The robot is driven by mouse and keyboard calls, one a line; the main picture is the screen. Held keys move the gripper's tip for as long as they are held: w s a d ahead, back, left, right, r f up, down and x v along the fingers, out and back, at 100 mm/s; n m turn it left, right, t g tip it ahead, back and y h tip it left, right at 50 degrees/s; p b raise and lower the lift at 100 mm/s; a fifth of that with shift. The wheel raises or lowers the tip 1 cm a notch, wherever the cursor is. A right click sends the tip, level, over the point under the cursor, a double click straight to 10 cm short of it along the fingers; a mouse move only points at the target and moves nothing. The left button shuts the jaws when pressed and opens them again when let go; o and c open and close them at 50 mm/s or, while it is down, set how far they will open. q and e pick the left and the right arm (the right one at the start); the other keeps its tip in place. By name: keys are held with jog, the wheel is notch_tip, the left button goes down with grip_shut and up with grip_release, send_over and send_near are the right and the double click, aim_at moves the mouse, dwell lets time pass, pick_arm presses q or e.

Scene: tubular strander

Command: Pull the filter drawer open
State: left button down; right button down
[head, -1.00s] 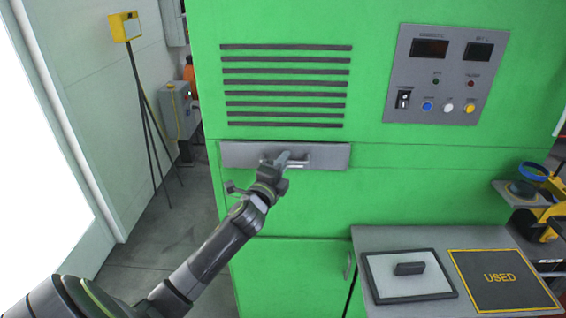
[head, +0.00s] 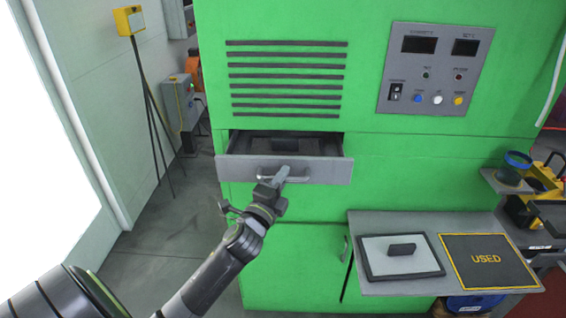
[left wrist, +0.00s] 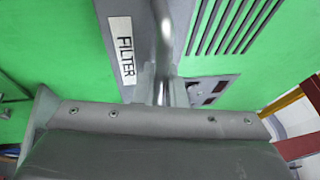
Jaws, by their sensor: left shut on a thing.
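The grey filter drawer (head: 243,168) stands partly out of the green cabinet (head: 400,165), below the vent slots. Its dark inside (head: 255,145) shows, with a dark block-like thing at the back. My left gripper (head: 283,174) is shut on the drawer's bar handle (head: 298,179) at the middle of the front. In the left wrist view the handle (left wrist: 168,35) runs between the fingers (left wrist: 160,85), beside a white FILTER label (left wrist: 121,50). The gripper hides part of the handle and drawer front. My right gripper is not in view.
A grey shelf (head: 365,217) at the right front holds a framed light panel (head: 380,262) with a dark block and a yellow-edged USED mat (head: 490,272). A control panel (head: 435,68) is above. A yellow box on a stand (head: 129,20) is at left; floor there is clear.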

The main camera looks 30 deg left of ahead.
pick_arm(q)
jog(key=s+d+p, duration=0.2)
jog(key=s+d, duration=0.2)
jog(key=s, duration=0.2)
jog(key=shift+s, duration=0.15)
jog(key=c, duration=1.8)
grip_release()
jog(key=shift+a, duration=0.1)
